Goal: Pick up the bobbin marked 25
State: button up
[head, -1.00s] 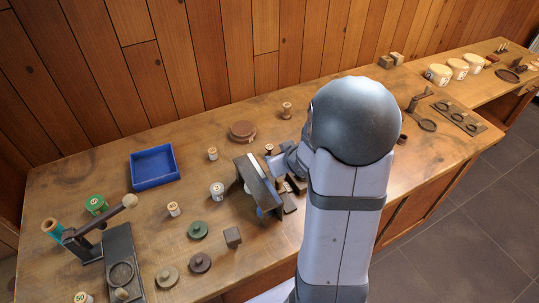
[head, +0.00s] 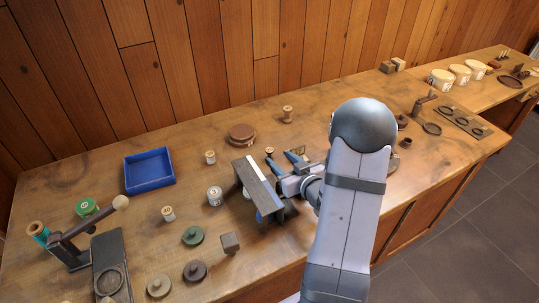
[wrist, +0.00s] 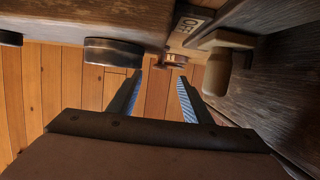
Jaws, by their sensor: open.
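No label reading 25 is legible in the head view, so I cannot tell which bobbin is marked 25. Pale bobbins stand upright on the bench: one (head: 210,157) at the back, one (head: 215,196) left of the dark upright stand (head: 250,188), and one (head: 168,213) farther left. A small dark-topped bobbin (head: 269,153) stands just beyond my gripper (head: 283,162). My gripper is open and empty, low behind the stand. In the wrist view, my gripper (wrist: 160,76) has its two fingers apart, with a small brownish object (wrist: 173,62) past the tips, too small to identify.
The stand is close beside my gripper; the wrist view shows an OFF label (wrist: 193,22) and a wooden knob (wrist: 217,72). The bench between tray and discs is mostly clear.

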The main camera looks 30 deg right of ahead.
aim_at(271, 151)
jog(key=shift+p+x, duration=0.95)
jog(key=shift+x, duration=2)
jog(key=c, duration=1.1)
